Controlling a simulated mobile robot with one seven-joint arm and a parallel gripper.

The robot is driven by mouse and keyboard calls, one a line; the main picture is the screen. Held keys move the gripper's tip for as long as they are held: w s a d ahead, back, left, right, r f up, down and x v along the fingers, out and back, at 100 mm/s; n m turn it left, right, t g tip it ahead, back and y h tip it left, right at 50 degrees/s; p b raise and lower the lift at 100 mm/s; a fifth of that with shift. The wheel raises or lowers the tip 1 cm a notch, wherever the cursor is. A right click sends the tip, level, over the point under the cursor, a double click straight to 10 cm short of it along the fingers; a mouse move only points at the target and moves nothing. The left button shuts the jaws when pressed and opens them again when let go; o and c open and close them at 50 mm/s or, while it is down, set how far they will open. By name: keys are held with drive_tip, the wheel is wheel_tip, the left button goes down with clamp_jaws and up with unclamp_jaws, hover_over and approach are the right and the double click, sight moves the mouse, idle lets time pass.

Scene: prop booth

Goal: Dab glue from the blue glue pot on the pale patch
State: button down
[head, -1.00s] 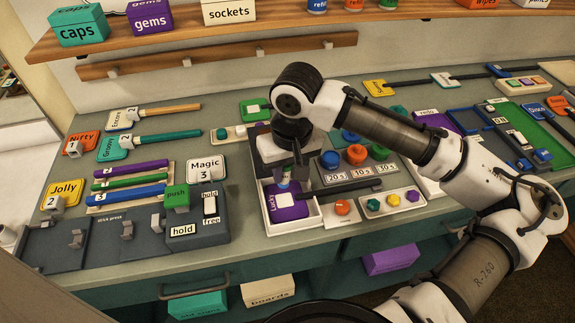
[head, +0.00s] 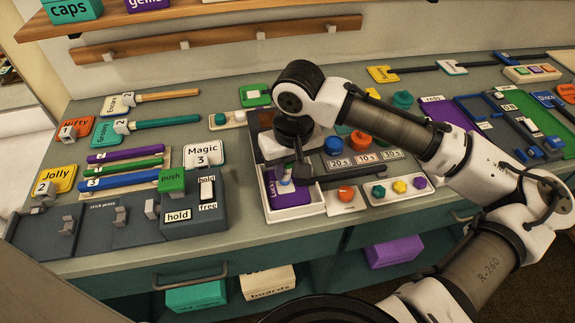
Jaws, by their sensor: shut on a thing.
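My gripper (head: 291,168) points down over a white open tray (head: 299,211) at the middle of the bench. It is shut on a small whitish and blue thing (head: 286,177), mostly hidden by the fingers. Under it in the tray lies a purple block marked "Lucky" (head: 290,199). The block's pale patch is mostly hidden behind the fingers and the held thing; I cannot tell whether they touch. I cannot pick out the blue glue pot for certain. A blue round top (head: 333,145) stands just right of the gripper, behind the "20 s" label.
A grey press (head: 195,218) with a green "push" block stands left. My arm crosses above the bench's right side.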

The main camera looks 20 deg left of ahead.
drive_tip(key=shift+f+b, duration=0.5)
drive_tip(key=shift+f, duration=0.25)
idle(0.7)
drive_tip(key=shift+w+a, duration=0.2)
drive_tip(key=shift+s+d+p, duration=0.2)
drive_tip(key=shift+p, duration=0.1)
drive_tip(key=shift+s+d, duration=0.15)
drive_tip(key=shift+s, duration=0.1)
drive_tip(key=shift+w, duration=0.2)
drive_tip(key=shift+w+a, duration=0.25)
drive_tip(key=shift+a, duration=0.05)
drive_tip(key=shift+s+p, duration=0.1)
drive_tip(key=shift+p, duration=0.2)
drive_tip(key=shift+s+d, duration=0.25)
drive_tip(key=shift+s, duration=0.05)
